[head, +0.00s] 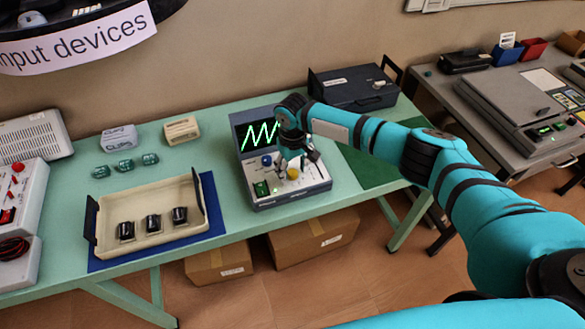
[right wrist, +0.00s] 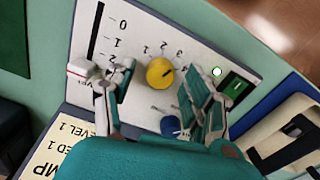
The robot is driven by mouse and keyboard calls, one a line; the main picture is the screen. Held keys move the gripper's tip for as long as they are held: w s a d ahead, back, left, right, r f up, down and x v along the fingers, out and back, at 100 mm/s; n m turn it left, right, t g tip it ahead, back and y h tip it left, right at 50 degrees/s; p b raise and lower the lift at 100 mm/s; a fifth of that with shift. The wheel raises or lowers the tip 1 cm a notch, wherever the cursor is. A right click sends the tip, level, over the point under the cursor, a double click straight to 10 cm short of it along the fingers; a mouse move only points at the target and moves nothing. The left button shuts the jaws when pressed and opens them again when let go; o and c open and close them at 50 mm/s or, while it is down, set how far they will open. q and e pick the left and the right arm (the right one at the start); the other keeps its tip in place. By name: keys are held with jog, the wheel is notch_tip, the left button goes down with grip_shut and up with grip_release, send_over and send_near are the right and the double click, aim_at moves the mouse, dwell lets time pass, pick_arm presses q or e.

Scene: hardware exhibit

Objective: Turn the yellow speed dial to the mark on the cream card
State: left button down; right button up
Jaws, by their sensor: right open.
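The yellow speed dial (head: 293,174) is on the white panel of a console with a green waveform screen (head: 260,135). In the right wrist view the yellow dial (right wrist: 158,73) has a dark pointer line and printed numbers beside it. My right gripper (head: 294,165) is open just above the panel, its fingers on either side of the dial with gaps visible. My left gripper is not in view.
A blue knob (right wrist: 170,127) and a green switch (right wrist: 235,87) are close to the dial. A slider scale (right wrist: 97,30) is on its other side. A tray (head: 107,212) with several black parts stands left of the console, and a dark case (head: 350,88) behind it.

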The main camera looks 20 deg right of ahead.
jog(key=shift+f, duration=0.15)
jog(key=shift+c, duration=0.4)
grip_shut()
